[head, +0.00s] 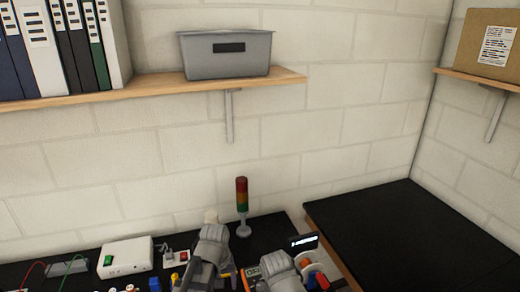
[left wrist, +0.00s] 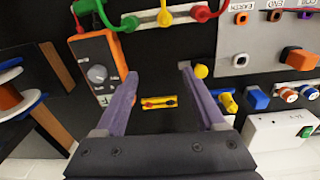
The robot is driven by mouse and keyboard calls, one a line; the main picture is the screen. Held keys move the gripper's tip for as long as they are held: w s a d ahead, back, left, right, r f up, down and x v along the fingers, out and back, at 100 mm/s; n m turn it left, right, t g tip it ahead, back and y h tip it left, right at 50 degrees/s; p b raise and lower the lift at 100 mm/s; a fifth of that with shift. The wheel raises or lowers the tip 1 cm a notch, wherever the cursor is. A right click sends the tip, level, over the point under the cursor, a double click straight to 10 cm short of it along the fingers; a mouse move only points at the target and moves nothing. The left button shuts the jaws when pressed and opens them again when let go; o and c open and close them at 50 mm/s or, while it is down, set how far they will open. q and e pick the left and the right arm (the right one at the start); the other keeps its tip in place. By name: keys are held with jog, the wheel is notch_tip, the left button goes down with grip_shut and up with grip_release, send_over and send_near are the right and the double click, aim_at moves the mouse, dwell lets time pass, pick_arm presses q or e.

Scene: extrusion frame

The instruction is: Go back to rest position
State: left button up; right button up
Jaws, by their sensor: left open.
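My left gripper (left wrist: 158,72) is open in the left wrist view, its two purple fingers wide apart with nothing held between them. Past the fingers, a small yellow piece with a red and a black end (left wrist: 159,102) lies on the black surface. An orange meter with a grey dial (left wrist: 98,72) is just left of the left finger. In the head view, grey arm parts of mine rise at the bottom middle, and the fingers are not clear there. My right gripper's fingers are not visible in either view.
A white box with a green switch (head: 127,258) is at left. A grey panel with sockets (left wrist: 262,35) is in the wrist view. The black table at right (head: 415,235) is mostly clear. A shelf (head: 155,87) hangs above.

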pick_arm(q)
jog(key=s+a+m, duration=0.3)
jog(key=s+a, duration=0.2)
jog(key=s+d+f+m+b, duration=0.1)
jog(key=s+d+f+b, duration=0.1)
jog(key=d, duration=0.1)
jog(key=s+d+f+m+b, duration=0.1)
jog(key=s+d+f+b, duration=0.1)
jog(key=d, duration=0.2)
jog(key=s+d+f+m+y+b, duration=0.1)
jog(key=d+b, duration=0.1)
jog(key=d, duration=0.1)
jog(key=shift+s+d+f+m+g, duration=0.25)
jog(key=shift+s+f+m+g, duration=0.15)
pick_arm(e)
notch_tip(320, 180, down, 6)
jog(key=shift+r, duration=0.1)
